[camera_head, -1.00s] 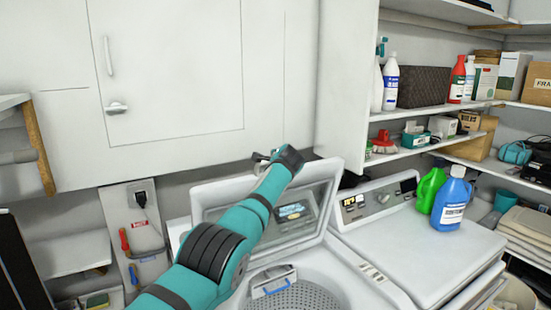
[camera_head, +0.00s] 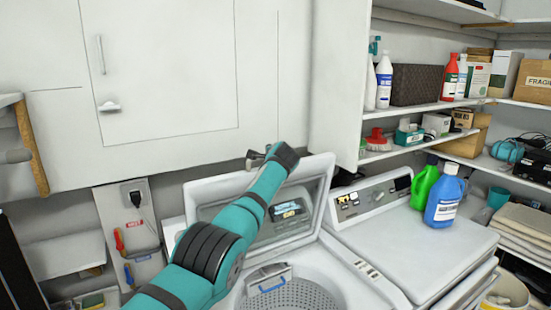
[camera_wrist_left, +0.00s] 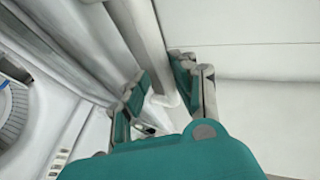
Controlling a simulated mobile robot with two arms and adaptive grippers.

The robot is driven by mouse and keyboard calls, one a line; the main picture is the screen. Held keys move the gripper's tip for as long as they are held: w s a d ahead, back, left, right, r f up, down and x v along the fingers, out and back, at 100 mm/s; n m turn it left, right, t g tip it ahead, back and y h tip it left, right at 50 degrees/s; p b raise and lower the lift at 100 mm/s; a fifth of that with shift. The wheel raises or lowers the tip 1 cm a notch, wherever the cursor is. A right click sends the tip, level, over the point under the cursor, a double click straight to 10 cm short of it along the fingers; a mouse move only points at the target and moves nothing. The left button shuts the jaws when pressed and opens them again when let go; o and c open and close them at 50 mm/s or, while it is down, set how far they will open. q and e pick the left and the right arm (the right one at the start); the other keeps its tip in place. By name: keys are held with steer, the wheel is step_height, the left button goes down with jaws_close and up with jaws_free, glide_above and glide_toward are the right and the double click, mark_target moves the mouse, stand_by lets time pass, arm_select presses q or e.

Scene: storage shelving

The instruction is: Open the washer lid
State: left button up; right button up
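The washer (camera_head: 360,288) is a white top-loader with its perforated drum (camera_head: 290,297) exposed. Its lid (camera_head: 322,185), a white frame around a glass window, stands raised and tilted back at the rear of the opening. My left arm reaches across the lid and hides part of it. My left gripper (camera_head: 256,160) is behind the lid's top edge, near the wall cabinet. In the left wrist view, the fingers (camera_wrist_left: 160,80) are apart, with a pale bar-like edge visible between them; contact is unclear. The drum (camera_wrist_left: 14,108) shows at the left there. My right gripper is out of view.
A white wall cabinet (camera_head: 170,75) hangs close behind my gripper. A second machine (camera_head: 415,255) stands right of the washer, with green (camera_head: 424,188) and blue (camera_head: 445,202) bottles on top. Loaded shelves (camera_head: 440,105) fill the right side.

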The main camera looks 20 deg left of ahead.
arm_select(q)
steer(key=v, duration=1.2)
steer(key=shift+c, duration=0.3)
